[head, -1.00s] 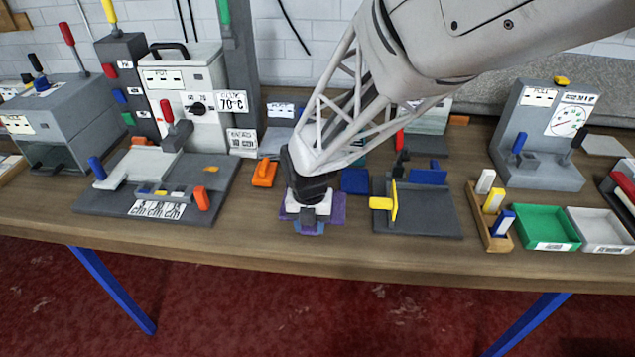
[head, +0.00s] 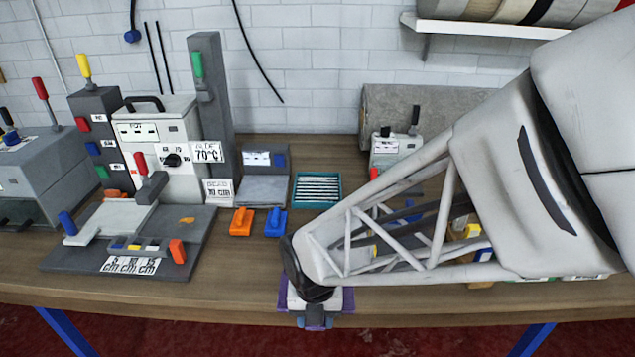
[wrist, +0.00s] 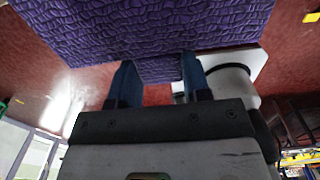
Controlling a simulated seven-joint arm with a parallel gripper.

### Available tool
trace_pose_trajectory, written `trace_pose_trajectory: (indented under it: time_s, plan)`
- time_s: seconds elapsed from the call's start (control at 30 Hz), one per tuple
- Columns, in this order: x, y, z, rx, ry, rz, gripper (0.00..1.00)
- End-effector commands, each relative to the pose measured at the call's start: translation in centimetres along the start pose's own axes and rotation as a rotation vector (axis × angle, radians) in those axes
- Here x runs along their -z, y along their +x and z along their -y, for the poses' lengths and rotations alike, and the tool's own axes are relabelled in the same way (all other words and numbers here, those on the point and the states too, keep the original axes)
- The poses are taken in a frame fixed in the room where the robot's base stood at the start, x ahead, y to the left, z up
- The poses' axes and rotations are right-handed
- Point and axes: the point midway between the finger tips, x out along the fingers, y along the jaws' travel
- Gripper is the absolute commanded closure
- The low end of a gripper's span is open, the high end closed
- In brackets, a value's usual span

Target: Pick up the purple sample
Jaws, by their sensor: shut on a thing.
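The purple sample (wrist: 170,25) is a textured purple piece that fills the top of the wrist view. A narrow part of it sits between the two blue fingers of my gripper (wrist: 159,70), which is shut on it. In the head view my gripper (head: 315,321) is over the table's front edge. Purple edges of the sample (head: 347,298) show on both sides of it there. My gripper hides the middle of the sample. The wrist view shows red floor beyond the sample.
A teal tray (head: 342,190) with striped contents lies farther back. A grey board with a press (head: 80,255) is at left. My arm hides much of the right side.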

Motion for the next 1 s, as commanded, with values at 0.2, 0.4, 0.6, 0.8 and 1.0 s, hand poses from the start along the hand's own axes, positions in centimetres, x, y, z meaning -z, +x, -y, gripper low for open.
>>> trace_pose_trajectory:
  time_s: [0.2,0.4,0.6,0.8,1.0]
  plan:
    - [1.0,-0.06,0.52,0.0,0.0,0.0,0.8]
    - [1.21,-0.09,0.64,0.0,0.0,0.0,0.8]
    - [1.2,-0.09,0.63,0.0,0.0,0.0,0.8]
    - [1.19,-0.09,0.63,0.0,0.0,0.0,0.8]
    - [1.19,-0.09,0.63,0.0,0.0,0.0,0.8]
